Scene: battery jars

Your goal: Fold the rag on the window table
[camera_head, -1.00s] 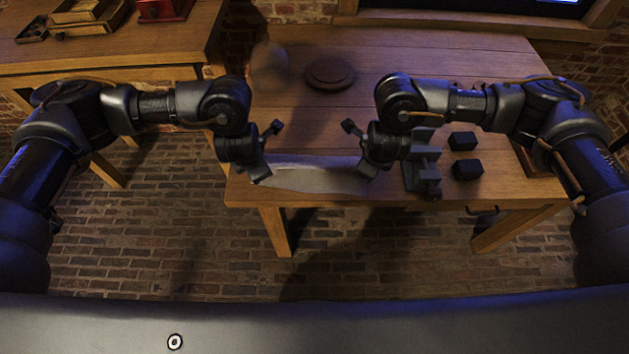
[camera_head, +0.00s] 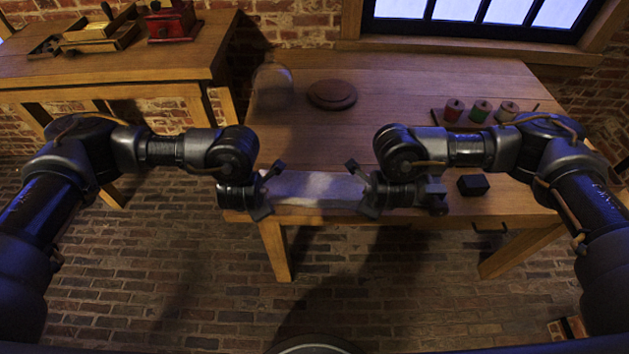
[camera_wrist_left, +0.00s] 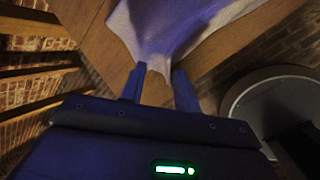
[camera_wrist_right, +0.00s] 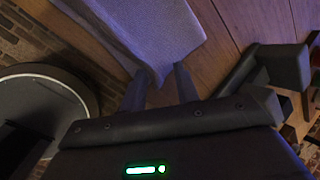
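The rag (camera_head: 315,187), pale grey-white, lies along the front edge of the window table (camera_head: 400,90), between my two grippers. In the left wrist view the rag (camera_wrist_left: 165,25) narrows to a corner that reaches between the fingers of my left gripper (camera_wrist_left: 158,75). In the right wrist view a rag corner (camera_wrist_right: 150,40) reaches to the fingertips of my right gripper (camera_wrist_right: 160,78). In the head view my left gripper (camera_head: 272,190) is at the rag's left end and my right gripper (camera_head: 360,190) at its right end. Both have their fingers apart; firm contact cannot be told.
A round brown wooden disc (camera_head: 332,94) and a glass jar (camera_head: 272,85) stand farther back. Spools (camera_head: 480,110) stand at right. Another table (camera_head: 120,68) is at left.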

